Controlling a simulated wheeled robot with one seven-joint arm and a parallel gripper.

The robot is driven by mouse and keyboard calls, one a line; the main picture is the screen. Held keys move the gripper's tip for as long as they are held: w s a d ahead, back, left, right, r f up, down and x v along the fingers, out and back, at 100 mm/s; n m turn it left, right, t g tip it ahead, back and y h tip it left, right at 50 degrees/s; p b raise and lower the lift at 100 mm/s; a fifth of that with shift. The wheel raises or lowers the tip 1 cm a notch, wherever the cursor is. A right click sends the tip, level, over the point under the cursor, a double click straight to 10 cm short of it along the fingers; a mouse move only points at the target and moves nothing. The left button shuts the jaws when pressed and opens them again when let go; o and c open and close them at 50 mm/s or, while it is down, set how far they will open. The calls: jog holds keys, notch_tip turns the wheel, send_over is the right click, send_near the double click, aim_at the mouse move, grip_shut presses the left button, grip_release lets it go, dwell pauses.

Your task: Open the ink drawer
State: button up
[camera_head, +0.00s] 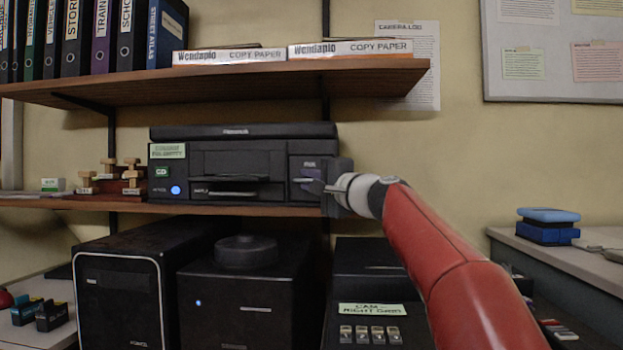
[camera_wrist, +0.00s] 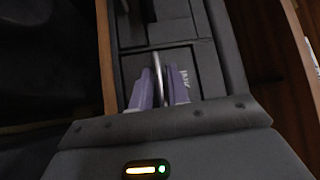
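The black printer (camera_head: 235,165) stands on the lower shelf. Its ink drawer is the panel at the right end of its front (camera_head: 308,167), marked with a small label. In the wrist view the drawer front (camera_wrist: 203,72) is dark grey with sideways "INK" lettering. A thin silver handle bar (camera_wrist: 155,62) runs along it. My gripper (camera_head: 318,187) is at this panel. In the wrist view my gripper's two purple fingers (camera_wrist: 162,88) lie one on each side of the bar, close to it. Whether both fingers press on it cannot be told. The drawer looks flush with the printer front.
Wooden stamps (camera_head: 130,175) stand left of the printer on the lower shelf (camera_head: 230,209). The upper shelf (camera_head: 300,78) holds binders and copy paper boxes. Black machines (camera_head: 240,295) stand below. A side desk (camera_head: 560,255) with a blue stamp pad (camera_head: 548,228) is at right.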

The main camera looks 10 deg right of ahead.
grip_shut()
jog(key=s+a+b, duration=0.2)
jog(key=s+b, duration=0.2)
jog(key=s, duration=0.3)
jog(key=s+a+b, duration=0.2)
jog(key=s+b, duration=0.1)
jog(key=s, duration=0.4)
jog(key=shift+a+b, duration=0.3)
jog(key=shift+b, duration=0.05)
jog(key=shift+s, duration=0.1)
grip_release()
